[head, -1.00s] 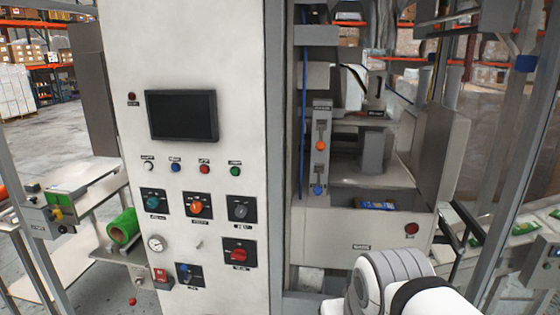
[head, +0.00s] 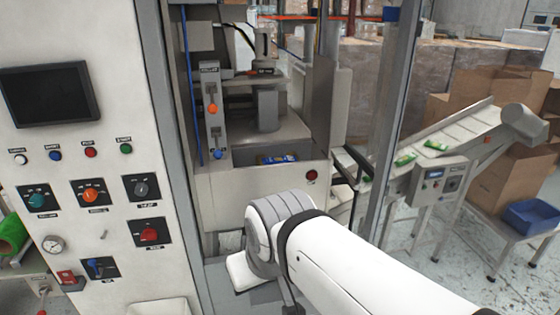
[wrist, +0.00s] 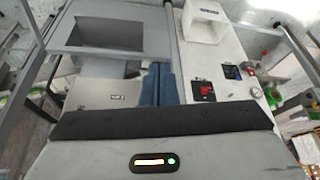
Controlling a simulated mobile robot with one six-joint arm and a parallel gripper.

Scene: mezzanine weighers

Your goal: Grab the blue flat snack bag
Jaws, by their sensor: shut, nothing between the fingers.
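The blue flat snack bag (head: 278,159) lies in the recess at the front of the machine in the head view, with some yellow on it. It is small there, and its lower part is hidden by the recess's front wall. I cannot make it out in the wrist view. My gripper (wrist: 157,67) shows in the wrist view as two blue-grey fingers side by side, shut and empty. They are apart from the bag. In the head view my arm reaches in from the lower right, and the fingers are hidden.
A white control cabinet (head: 119,70) with a screen and knobs stands left of the recess. A grey upright post (head: 388,130) stands to its right. Beyond it, a conveyor (head: 450,137) carries green packs. A blue bin (head: 530,216) sits on a stand at the far right.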

